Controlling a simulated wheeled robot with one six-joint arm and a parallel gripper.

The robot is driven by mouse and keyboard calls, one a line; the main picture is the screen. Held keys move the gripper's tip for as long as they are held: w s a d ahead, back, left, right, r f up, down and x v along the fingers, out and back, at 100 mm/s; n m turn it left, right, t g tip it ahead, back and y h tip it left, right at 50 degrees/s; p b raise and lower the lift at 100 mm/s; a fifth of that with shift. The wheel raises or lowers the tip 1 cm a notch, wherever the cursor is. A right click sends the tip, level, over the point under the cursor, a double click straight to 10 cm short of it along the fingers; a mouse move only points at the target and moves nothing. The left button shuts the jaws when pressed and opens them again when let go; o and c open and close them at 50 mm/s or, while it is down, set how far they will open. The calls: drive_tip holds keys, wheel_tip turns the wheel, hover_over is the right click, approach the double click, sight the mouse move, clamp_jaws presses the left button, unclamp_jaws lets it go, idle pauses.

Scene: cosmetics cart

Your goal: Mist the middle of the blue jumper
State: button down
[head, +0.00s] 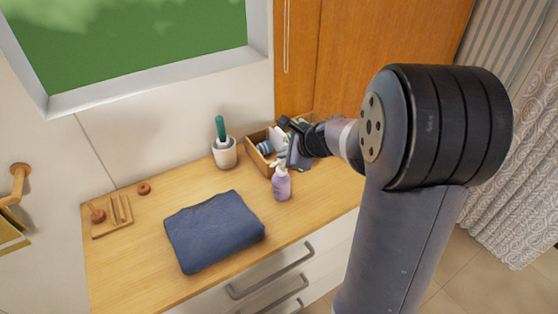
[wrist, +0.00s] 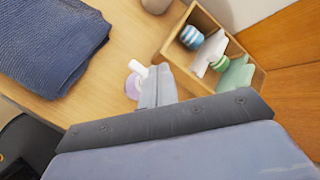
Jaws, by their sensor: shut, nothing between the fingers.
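The blue jumper (head: 213,232) lies folded flat on the wooden top; it also shows at the upper left of the wrist view (wrist: 48,42). A lavender bottle with a white pump or spray head (head: 281,186) stands upright to the jumper's right. In the wrist view the bottle (wrist: 132,84) is partly hidden behind my fingers. My gripper (head: 292,163) is shut and empty, pointing down close to the bottle, just behind and right of its head in the head view. In the wrist view its fingertips (wrist: 158,70) overlap the bottle's edge; I cannot tell whether they touch.
A wooden box (head: 258,160) with rolled cloths and striped items stands behind the bottle, close to my gripper. A white pot with a green-handled item (head: 224,153) stands left of it. A small wooden tray (head: 111,217) sits at the far left. Bare wood surrounds the jumper.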

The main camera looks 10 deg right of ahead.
sight(284, 162)
drive_tip(key=shift+f, duration=0.1)
idle(0.3)
drive_tip(key=shift+f+b, duration=0.35)
drive_tip(key=shift+b, duration=0.15)
drive_tip(key=shift+f, duration=0.15)
idle(0.4)
drive_tip(key=shift+r+p, duration=0.4)
drive_tip(key=shift+r, duration=0.2)
wheel_tip(284, 162, up, 6)
drive_tip(key=p, duration=0.5)
drive_tip(key=shift+r+p, duration=0.1)
drive_tip(key=shift+p, duration=0.2)
idle(2.0)
